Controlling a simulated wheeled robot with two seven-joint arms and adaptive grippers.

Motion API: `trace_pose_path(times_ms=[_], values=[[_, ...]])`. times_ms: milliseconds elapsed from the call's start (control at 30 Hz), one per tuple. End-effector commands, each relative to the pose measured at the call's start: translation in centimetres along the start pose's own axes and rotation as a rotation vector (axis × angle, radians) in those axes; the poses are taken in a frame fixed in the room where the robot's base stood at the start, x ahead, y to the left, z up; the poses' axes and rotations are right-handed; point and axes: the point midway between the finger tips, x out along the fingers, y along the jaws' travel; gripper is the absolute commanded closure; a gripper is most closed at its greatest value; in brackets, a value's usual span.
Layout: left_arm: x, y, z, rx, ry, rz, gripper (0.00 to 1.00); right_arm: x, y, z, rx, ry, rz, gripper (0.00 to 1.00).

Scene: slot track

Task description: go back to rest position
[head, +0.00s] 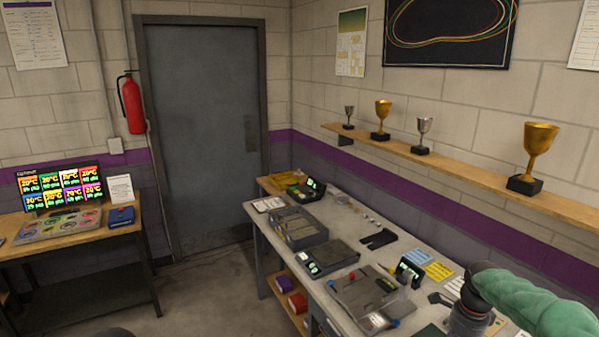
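My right arm, in a green sleeve, comes in at the lower right of the head view and ends in a dark wrist part (468,318) at the bottom edge, over the near end of the workbench (378,222). Its fingers are cut off or hidden, so whether it is open or shut does not show. My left gripper is not in view.
The workbench along the right wall carries a grey compartment tray (300,238), dark devices and small tools. A wooden shelf (460,174) with trophies is above it. A side table (75,240) with a lit display (60,188) stands left. Floor before the door (205,130) is clear.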

Motion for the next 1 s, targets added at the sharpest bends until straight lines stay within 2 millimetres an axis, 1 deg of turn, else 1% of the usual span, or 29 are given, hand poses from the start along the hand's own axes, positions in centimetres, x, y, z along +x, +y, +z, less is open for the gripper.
trace_pose_path(times_ms=[33,267,367,467,567,667,700,767,800,867,900,967,1000], values=[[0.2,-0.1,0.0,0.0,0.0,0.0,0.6,0.9,0.0,0.4,-0.023,-0.005,0.003,0.54],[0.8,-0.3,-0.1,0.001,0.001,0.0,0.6,4.8,0.5,2.6,-0.154,-0.04,0.006,0.54],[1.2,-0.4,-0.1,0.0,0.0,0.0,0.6,7.1,0.9,3.9,-0.232,-0.06,0.007,0.54],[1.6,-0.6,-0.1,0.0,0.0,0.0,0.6,9.9,1.6,5.6,-0.326,-0.086,0.007,0.54],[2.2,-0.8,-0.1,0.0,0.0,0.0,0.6,13.3,2.6,7.5,-0.44,-0.118,0.004,0.54],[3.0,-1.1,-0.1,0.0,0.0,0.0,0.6,17.9,4.6,10.0,-0.589,-0.162,-0.001,0.54],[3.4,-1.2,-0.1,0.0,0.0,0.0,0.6,19.9,5.6,11.1,-0.659,-0.183,-0.006,0.54],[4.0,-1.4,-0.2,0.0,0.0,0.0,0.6,23.1,7.6,12.8,-0.768,-0.214,-0.016,0.54],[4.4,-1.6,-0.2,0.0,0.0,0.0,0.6,25.0,8.9,13.8,-0.841,-0.234,-0.026,0.54],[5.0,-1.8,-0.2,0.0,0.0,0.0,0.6,27.9,11.2,15.3,-0.949,-0.262,-0.041,0.54],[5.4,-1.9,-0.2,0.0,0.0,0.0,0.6,29.8,12.8,16.1,-1.022,-0.28,-0.054,0.54],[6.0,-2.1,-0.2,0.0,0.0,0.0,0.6,32.5,15.6,17.2,-1.131,-0.303,-0.072,0.54],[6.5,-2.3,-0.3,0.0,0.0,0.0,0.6,34.1,17.4,17.9,-1.204,-0.316,-0.087,0.54]])
